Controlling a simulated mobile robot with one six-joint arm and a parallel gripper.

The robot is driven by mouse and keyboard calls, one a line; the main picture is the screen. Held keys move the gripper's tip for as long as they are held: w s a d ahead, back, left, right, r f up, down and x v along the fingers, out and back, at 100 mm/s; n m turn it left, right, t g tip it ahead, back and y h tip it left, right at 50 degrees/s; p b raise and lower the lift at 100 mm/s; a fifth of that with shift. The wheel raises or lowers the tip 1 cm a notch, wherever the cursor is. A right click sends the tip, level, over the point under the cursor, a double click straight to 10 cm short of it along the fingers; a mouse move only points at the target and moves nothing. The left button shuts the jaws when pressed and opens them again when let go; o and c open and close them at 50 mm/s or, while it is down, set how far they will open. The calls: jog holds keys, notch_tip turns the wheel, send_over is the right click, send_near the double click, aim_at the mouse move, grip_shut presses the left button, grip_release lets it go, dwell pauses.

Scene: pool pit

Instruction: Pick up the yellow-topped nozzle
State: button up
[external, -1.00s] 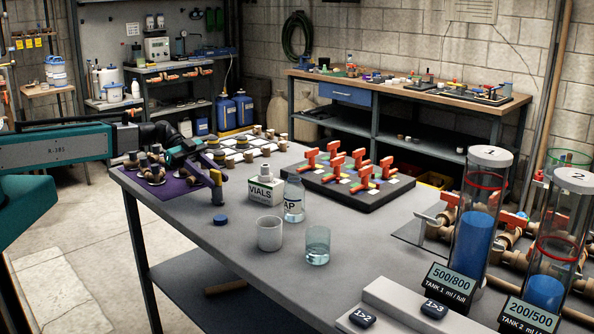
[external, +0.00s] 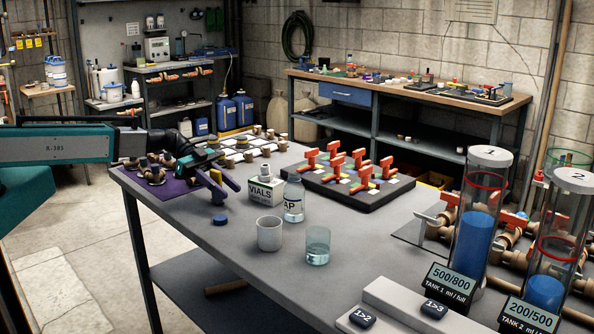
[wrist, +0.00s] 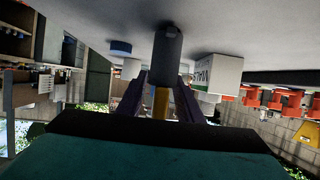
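The yellow-topped nozzle (external: 218,196) stands on the grey bench near its left edge. It has a dark round body below and a yellow top. My gripper (external: 222,183) is low at the nozzle, with its purple fingers around the top. In the wrist view, which is upside down, the nozzle's dark body (wrist: 168,60) meets the bench. Its yellow top lies between the two purple fingers of my gripper (wrist: 160,100). The fingers look apart, with narrow gaps beside the yellow top. Part of the top is hidden by the gripper in the external view.
The VIALS container (external: 263,192), a clear bottle (external: 293,203) and two beakers (external: 269,233) stand to the right. A purple mat (external: 182,187) with several fittings lies under my arm. The bench's front left is clear.

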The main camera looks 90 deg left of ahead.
grip_shut()
jog(key=shift+r, duration=0.15)
dwell(0.4)
notch_tip(320, 180, up, 10)
jog(key=b, duration=0.3)
dwell(0.5)
dwell(0.5)
